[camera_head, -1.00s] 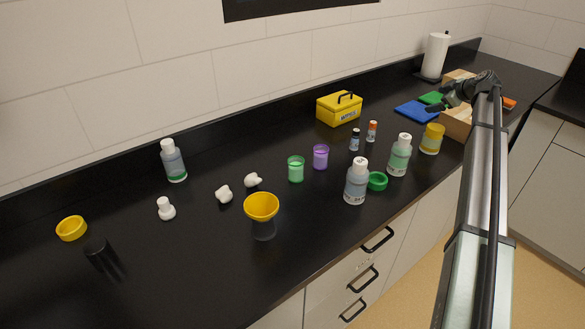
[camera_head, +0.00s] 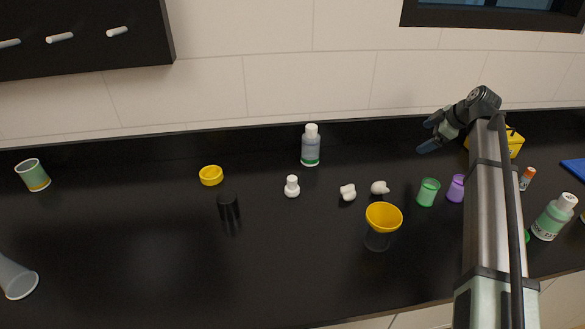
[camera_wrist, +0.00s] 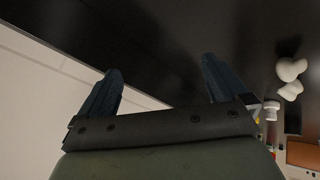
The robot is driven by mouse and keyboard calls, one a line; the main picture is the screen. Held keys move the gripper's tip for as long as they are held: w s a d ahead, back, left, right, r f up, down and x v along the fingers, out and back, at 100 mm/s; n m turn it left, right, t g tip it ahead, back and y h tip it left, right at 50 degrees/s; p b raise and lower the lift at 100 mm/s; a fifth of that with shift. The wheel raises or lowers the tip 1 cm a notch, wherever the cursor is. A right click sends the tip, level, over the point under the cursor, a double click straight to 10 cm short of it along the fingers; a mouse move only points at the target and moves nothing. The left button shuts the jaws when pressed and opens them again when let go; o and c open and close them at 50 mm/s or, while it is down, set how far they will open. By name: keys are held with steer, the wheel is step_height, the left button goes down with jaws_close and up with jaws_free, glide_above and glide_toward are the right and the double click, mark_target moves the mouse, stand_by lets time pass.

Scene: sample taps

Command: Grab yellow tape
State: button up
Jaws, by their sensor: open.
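The yellow tape is a short yellow ring (camera_head: 211,175) lying flat on the black counter, left of the middle in the head view. I do not make it out in the wrist view. My gripper (camera_head: 428,137) is raised near the back wall, far to the right of the ring. Its two dark blue fingers stand apart in the wrist view (camera_wrist: 162,70), with nothing between them.
A black cylinder (camera_head: 228,207) stands close in front of the ring. A white stopper (camera_head: 292,187) and a capped bottle (camera_head: 311,146) are to its right. A yellow funnel (camera_head: 383,217) sits on a dark cup. A dark cabinet (camera_head: 80,40) hangs above left.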

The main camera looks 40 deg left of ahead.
steer(key=s+a+n+g, duration=0.2)
steer(key=s+a+n, duration=0.1)
steer(key=s+a, duration=1.05)
steer(key=g+h, duration=0.3)
glide_toward(212, 169)
steer(key=s+d+r, duration=0.1)
steer(key=d+r, duration=0.2)
steer(key=r, duration=0.2)
steer(key=x, duration=1.3)
steer(key=shift+d+f, duration=0.1)
steer(key=shift+f, duration=0.05)
steer(key=shift+c, duration=0.5)
steer(key=c, duration=1)
